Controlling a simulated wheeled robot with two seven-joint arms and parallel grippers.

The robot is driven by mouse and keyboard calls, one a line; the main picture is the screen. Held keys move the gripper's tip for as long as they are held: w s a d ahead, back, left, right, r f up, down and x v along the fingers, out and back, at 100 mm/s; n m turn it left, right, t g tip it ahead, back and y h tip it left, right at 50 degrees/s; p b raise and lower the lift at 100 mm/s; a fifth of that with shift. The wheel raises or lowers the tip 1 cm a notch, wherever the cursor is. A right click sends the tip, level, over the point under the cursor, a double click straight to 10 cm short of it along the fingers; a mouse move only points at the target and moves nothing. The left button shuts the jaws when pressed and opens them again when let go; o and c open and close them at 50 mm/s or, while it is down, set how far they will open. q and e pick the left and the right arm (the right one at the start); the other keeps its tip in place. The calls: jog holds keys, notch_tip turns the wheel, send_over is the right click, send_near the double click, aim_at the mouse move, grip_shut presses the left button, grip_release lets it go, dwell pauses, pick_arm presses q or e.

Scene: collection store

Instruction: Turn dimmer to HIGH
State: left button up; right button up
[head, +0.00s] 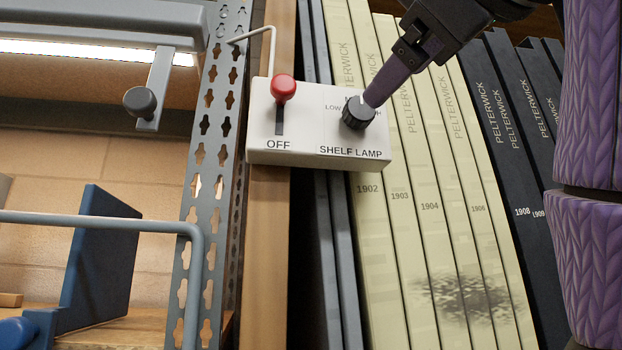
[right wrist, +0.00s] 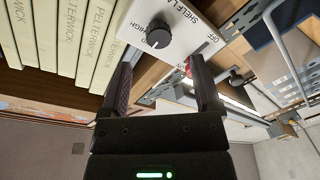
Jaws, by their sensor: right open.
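The dimmer is a black ridged knob (head: 357,114) on a white box (head: 300,150) marked SHELF LAMP. LOW shows left of the knob; MED and HIGH are partly hidden by my finger in the head view. My right gripper (head: 372,97) reaches down from the upper right, its fingertip overlapping the knob's upper edge. In the right wrist view, the knob (right wrist: 160,34) lies just ahead of the open gripper (right wrist: 160,62), between the lines of its fingers, with nothing gripped. HIGH reads beside the knob there. I cannot tell exactly where its pointer stands. My left gripper is not in view.
A red-topped lever (head: 283,87) stands up in its slot above OFF on the same box. A lit lamp (head: 90,50) hangs at upper left. Cream volumes (head: 375,215) and dark ones stand close below and right. A perforated metal post (head: 212,150) is left of the box.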

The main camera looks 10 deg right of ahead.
aim_at(365, 110)
jog(key=w+p, duration=0.1)
jog(key=p, duration=0.1)
jog(key=w+r+p, duration=0.1)
jog(key=p, duration=0.1)
jog(key=shift+w+a, duration=0.2)
jog(key=shift+a, duration=0.2)
jog(key=w, duration=0.1)
jog(key=w+p, duration=0.1)
jog(key=w, duration=0.2)
jog(key=shift+w+a+f, duration=0.15)
jog(key=shift+w+f, duration=0.15)
jog(key=shift+w, duration=0.1)
jog(key=shift+s, duration=0.45)
jog(key=shift+w, duration=0.3)
jog(key=shift+c, duration=1)
jog(key=shift+w, duration=0.1)
jog(key=shift+c, duration=1.3)
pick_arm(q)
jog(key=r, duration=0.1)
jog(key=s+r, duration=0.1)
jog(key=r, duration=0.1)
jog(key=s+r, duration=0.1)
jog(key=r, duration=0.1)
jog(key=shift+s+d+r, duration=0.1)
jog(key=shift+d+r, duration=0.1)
pick_arm(e)
grip_shut()
